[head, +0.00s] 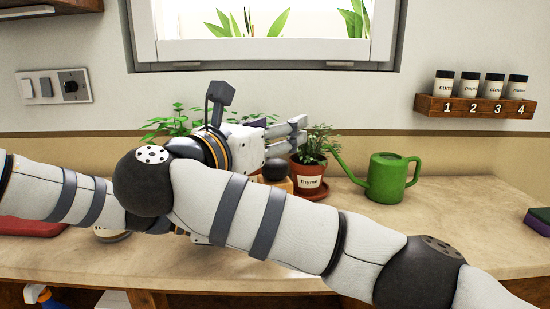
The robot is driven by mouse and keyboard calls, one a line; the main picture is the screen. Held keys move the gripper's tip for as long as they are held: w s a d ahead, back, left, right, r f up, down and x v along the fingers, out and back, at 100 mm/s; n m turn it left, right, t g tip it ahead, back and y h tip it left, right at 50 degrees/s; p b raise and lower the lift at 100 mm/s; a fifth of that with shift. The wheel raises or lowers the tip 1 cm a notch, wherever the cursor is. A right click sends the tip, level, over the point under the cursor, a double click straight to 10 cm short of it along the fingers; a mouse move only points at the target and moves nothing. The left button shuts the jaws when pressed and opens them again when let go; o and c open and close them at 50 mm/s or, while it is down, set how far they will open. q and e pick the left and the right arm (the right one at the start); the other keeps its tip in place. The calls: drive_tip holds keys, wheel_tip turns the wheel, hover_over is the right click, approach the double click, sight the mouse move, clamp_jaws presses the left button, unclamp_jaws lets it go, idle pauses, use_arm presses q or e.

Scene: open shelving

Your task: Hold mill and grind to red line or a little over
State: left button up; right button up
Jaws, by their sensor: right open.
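My right arm crosses the whole picture from the lower right. Its gripper (301,131) is open, with its fingers pointing right above the back of the counter, and nothing shows between them. A dark round knob (275,169) over a small wooden part (286,184) shows just below this gripper; it may be the mill, mostly hidden by my right arm. My left arm comes in from the left and passes behind my right arm, which hides most of its gripper. I see no red line.
A potted thyme plant (311,178) stands close to the right gripper, with a green watering can (386,178) to its right. A wall rack (475,108) holds several spice jars. A red item (30,227) lies far left.

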sight(275, 159)
wheel_tip(275, 159, up, 4)
drive_tip(key=shift+f, duration=0.15)
